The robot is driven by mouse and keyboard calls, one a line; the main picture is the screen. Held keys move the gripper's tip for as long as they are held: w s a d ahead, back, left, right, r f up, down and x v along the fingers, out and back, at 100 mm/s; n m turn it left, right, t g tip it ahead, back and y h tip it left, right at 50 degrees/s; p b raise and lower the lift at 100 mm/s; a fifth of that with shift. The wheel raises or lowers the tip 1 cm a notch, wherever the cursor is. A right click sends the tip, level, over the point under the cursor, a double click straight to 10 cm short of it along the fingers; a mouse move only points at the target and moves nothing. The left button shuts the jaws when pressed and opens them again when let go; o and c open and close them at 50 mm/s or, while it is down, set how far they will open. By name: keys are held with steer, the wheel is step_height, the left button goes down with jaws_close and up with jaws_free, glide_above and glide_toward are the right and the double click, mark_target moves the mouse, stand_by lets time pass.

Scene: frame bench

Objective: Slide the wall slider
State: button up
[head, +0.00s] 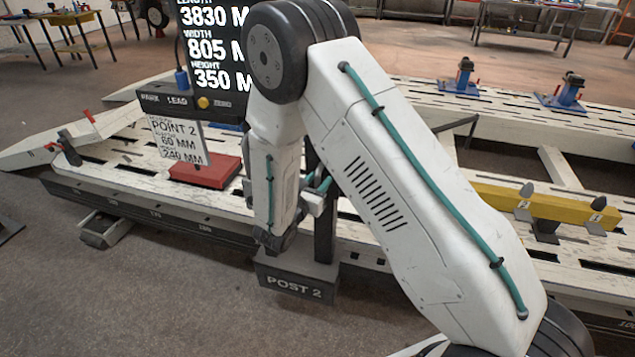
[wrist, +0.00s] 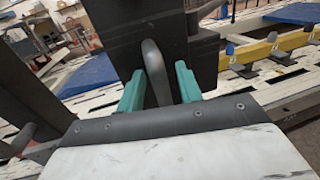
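In the wrist view, the two teal fingers of my gripper (wrist: 160,88) stand apart at the lower middle. A curved grey handle (wrist: 156,70) rises between them, on the face of a dark box-like part (wrist: 118,42). The left finger is close beside the handle; a narrow gap seems to show on the right, and contact is unclear. No part is labelled as a wall slider. In the head view, my arm hides most of the gripper and the handle, in front of a dark upright post (head: 325,235) whose base (head: 294,285) reads "POST 2".
A dark display (head: 205,45) with measurements stands behind my arm, above a strip reading "PARK", "LEAD" and "ZERO". A red block (head: 207,172) with a "POINT 2" card sits on the white slotted bench (head: 110,165). A yellow beam (head: 545,205) lies right. Grey floor is clear in front.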

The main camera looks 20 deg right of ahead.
steer(key=v, duration=0.7)
steer(key=shift+s+a, duration=0.25)
steer(key=shift+a, duration=0.05)
